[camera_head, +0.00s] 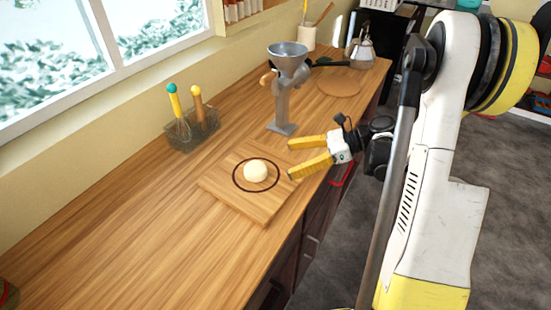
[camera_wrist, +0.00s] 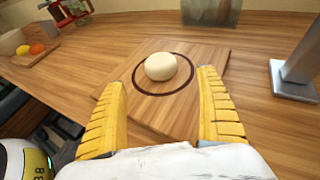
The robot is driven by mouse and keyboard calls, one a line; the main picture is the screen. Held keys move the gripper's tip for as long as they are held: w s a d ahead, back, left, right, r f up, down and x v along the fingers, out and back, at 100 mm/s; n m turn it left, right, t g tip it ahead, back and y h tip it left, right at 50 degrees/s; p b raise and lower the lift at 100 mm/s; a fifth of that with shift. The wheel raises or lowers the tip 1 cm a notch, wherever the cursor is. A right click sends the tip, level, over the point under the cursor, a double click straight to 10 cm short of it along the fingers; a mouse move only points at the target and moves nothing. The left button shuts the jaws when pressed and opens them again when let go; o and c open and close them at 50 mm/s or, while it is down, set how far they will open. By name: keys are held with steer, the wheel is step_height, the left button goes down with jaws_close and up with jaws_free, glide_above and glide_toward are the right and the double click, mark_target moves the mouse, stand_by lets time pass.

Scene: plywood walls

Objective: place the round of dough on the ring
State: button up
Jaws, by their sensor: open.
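The round of dough (camera_head: 256,170) is a pale ball resting on a wooden board. It sits inside the dark ring (camera_head: 235,181) marked on the board (camera_head: 258,207). In the wrist view the dough (camera_wrist: 160,66) lies inside the ring (camera_wrist: 166,94), towards its far left part, apart from my fingers. My gripper (camera_head: 290,159) is open and empty, with its yellow fingers to the right of the dough in the head view. In the wrist view its fingertips (camera_wrist: 161,78) are spread to either side of the ring's near part.
A metal grinder (camera_head: 284,95) stands behind the board. The counter's left front is clear.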

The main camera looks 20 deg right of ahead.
steer(key=shift+s+d+r, duration=0.15)
steer(key=shift+d+r, duration=0.1)
steer(key=shift+d, duration=0.05)
steer(key=shift+a+r, duration=0.2)
steer(key=shift+r, duration=0.05)
steer(key=a+n, duration=0.1)
steer(key=a+r+n+h, duration=0.1)
steer(key=a+r+h, duration=0.1)
steer(key=shift+s+a+n+g, duration=0.2)
steer(key=shift+a+n+g, duration=0.15)
steer(key=shift+n+g, duration=0.05)
steer(key=s+a+r+n+h, duration=0.2)
steer(key=s+n+h, duration=0.1)
steer(key=s+n, duration=0.2)
steer(key=s+a+r+n+t+h, duration=0.1)
steer(key=s+n+h, duration=0.3)
steer(key=n, duration=0.4)
steer(key=s+a+r+n+t+h, duration=0.1)
steer(key=s+a+r+n+h, duration=0.2)
steer(key=s+n, duration=0.3)
steer(key=shift+n, duration=0.6)
steer(key=shift+r, duration=0.1)
